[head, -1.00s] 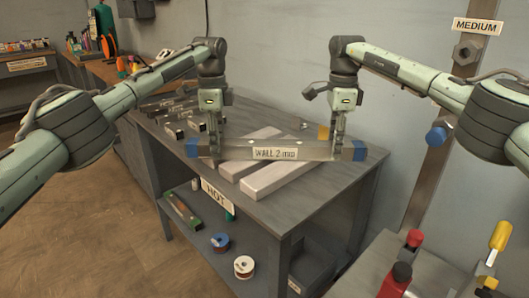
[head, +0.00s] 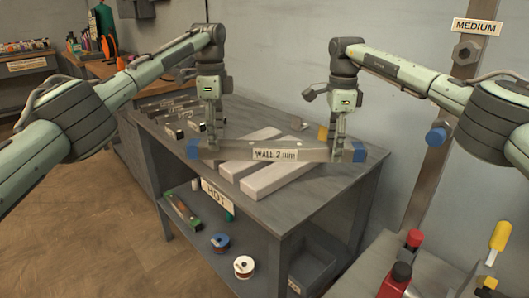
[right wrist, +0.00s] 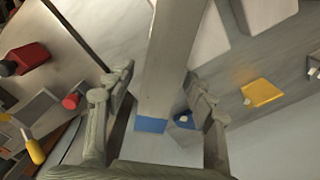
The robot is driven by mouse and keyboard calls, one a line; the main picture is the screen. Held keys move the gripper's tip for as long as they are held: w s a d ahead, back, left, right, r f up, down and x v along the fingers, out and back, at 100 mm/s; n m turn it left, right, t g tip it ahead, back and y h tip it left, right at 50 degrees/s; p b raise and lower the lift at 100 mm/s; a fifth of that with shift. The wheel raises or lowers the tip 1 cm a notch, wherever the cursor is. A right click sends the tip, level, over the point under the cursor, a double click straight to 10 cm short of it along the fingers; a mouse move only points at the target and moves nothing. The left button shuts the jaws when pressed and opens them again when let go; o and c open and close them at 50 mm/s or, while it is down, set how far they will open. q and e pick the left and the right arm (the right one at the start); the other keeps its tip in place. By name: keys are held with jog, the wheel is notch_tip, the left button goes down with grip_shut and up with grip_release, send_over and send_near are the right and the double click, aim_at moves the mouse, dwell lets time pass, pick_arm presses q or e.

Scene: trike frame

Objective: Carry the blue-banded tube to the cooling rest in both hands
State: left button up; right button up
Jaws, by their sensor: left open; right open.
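The blue-banded tube (head: 230,152) is a grey square bar with a "WALL 2 mm" label and a blue band at each end. My left gripper (head: 213,143) is open at the tube's left end, beside the blue band. My right gripper (head: 340,150) is open at its right end. In the right wrist view, the tube (right wrist: 172,55) runs between the spread fingers of the right gripper (right wrist: 160,100), with gaps visible on both sides.
A "HOT" sign (head: 217,196) hangs at the table's front edge. Several dark bars (head: 175,118) lie at the table's back left. A yellow piece (head: 323,132) lies behind the tube. Red-capped tools (head: 414,238) stand on a surface at the lower right.

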pick_arm(q)
notch_tip(320, 180, up, 9)
pick_arm(e)
notch_tip(320, 180, up, 12)
dwell(0.7)
jog(key=shift+s, duration=0.1)
